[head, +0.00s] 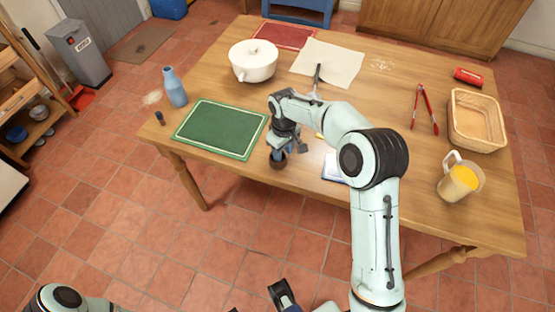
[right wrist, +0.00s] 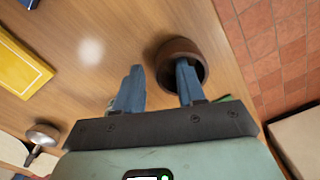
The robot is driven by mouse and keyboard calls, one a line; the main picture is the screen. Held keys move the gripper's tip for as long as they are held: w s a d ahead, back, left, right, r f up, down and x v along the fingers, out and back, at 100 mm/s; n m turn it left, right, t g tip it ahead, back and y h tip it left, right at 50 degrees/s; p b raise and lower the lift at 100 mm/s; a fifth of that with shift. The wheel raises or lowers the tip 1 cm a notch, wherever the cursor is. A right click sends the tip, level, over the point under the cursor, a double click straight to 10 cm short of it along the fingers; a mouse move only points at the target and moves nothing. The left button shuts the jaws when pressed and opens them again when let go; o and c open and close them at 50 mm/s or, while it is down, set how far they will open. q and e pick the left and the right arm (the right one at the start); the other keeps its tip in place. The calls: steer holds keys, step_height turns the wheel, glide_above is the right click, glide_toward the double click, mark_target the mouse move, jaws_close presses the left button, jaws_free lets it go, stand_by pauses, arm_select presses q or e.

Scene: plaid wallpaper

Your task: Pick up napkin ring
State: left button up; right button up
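The napkin ring is a brown, round ring (right wrist: 162,54) on the wooden table near its front edge. In the head view the ring (head: 278,163) shows just below my right gripper (head: 284,154). In the right wrist view my right gripper (right wrist: 158,84) is open. One blue-grey finger reaches into the ring's opening and the other is outside, to the left of its wall. A gap shows between the outer finger and the ring.
A pitcher (head: 459,182), tongs (head: 425,108) and a basket (head: 454,124) are at right. A white pot (head: 253,62) stands farther back.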

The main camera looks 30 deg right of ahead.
steer(key=shift+f, duration=0.35)
jaws_close()
steer(key=shift+r, duration=0.1)
